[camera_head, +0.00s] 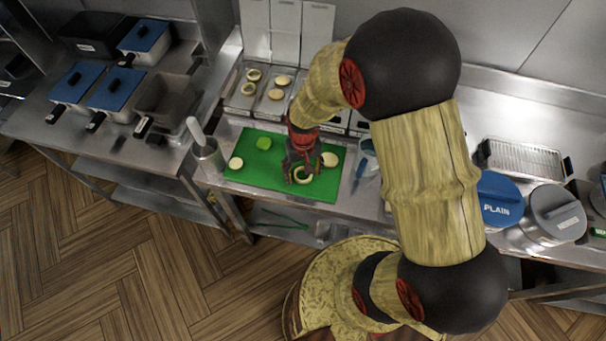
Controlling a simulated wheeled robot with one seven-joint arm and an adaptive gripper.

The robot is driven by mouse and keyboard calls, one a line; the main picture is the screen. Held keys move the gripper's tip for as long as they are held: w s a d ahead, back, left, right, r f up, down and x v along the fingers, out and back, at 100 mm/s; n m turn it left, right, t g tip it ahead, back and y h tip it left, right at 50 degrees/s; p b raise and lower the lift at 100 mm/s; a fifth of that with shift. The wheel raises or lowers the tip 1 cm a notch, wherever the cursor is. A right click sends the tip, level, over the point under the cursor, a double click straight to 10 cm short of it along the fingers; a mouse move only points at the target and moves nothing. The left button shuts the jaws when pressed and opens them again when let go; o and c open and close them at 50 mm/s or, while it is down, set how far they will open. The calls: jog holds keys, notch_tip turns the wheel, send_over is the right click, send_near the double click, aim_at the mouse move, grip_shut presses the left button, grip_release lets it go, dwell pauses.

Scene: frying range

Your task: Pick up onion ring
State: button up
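An onion ring (305,174), pale with a dark open middle, lies on the green cutting board (235,175). My gripper (299,172) points down over the board right at this ring. Its fingers partly cover the ring, and I cannot tell whether they touch it or have closed on it. More rings, one of them (248,89) pale with an open middle, lie in the metal trays behind the board.
A blue-lidded container (497,199) and a grey-lidded one (556,214) stand to the right. Blue-lidded pans are at left.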

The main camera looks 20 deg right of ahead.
jog(key=c, duration=0.8)
jog(key=shift+r, duration=0.15)
jog(key=shift+r, duration=0.2)
notch_tip(320, 180, up, 3)
jog(key=shift+s+a+r+p, duration=0.15)
jog(key=shift+p, duration=0.2)
jog(key=s+a+r+p, duration=0.1)
jog(key=s+a+r, duration=0.6)
jog(key=s+r, duration=0.2)
jog(key=s, duration=0.2)
jog(key=shift+s, duration=0.3)
